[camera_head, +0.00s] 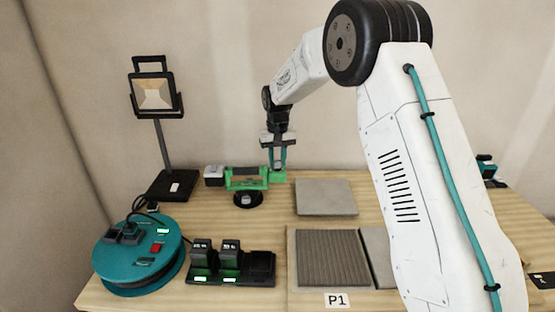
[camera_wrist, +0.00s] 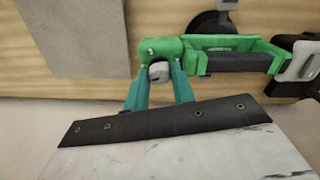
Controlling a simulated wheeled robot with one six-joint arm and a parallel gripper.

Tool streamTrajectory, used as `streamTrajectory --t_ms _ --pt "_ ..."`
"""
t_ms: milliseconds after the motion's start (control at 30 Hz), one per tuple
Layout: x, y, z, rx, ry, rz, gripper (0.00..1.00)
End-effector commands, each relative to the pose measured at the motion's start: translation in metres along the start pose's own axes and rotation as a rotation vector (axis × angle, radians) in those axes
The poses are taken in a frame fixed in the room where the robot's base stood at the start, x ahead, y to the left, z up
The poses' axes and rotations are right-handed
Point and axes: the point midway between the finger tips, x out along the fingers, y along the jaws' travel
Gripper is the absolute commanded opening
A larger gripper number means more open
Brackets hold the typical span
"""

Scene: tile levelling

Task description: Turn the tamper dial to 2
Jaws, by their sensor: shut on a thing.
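The tamper is a green tool with a dark grip (camera_head: 244,171) on the far part of the table. In the wrist view its green body (camera_wrist: 225,47) runs across the top right. Its dial is a small light-grey knob (camera_wrist: 159,71) at the body's left end. My gripper (camera_wrist: 159,83) has its two teal fingers on either side of the knob, shut on it. In the head view my gripper (camera_head: 278,165) points down at the tamper's right end, and the dial is hidden there. No dial number or mark is readable.
A grey tile (camera_head: 326,197) lies right of the tamper, with a ribbed tile (camera_head: 332,259) nearer. A work lamp (camera_head: 155,93) stands at the back left. A teal cable reel (camera_head: 138,270) and a charger (camera_head: 262,266) with two batteries are at the front left.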

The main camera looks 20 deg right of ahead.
Motion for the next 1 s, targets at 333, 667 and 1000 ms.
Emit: streamTrajectory --t_ms 333,667,1000 --pt "-0.0008 0.0003 -0.0003 0.161 0.001 0.000 0.02" --pt "-0.0007 0.0003 -0.0003 0.198 0.001 0.000 0.02" --pt "-0.0007 0.0003 -0.0002 0.197 0.001 0.000 0.42"
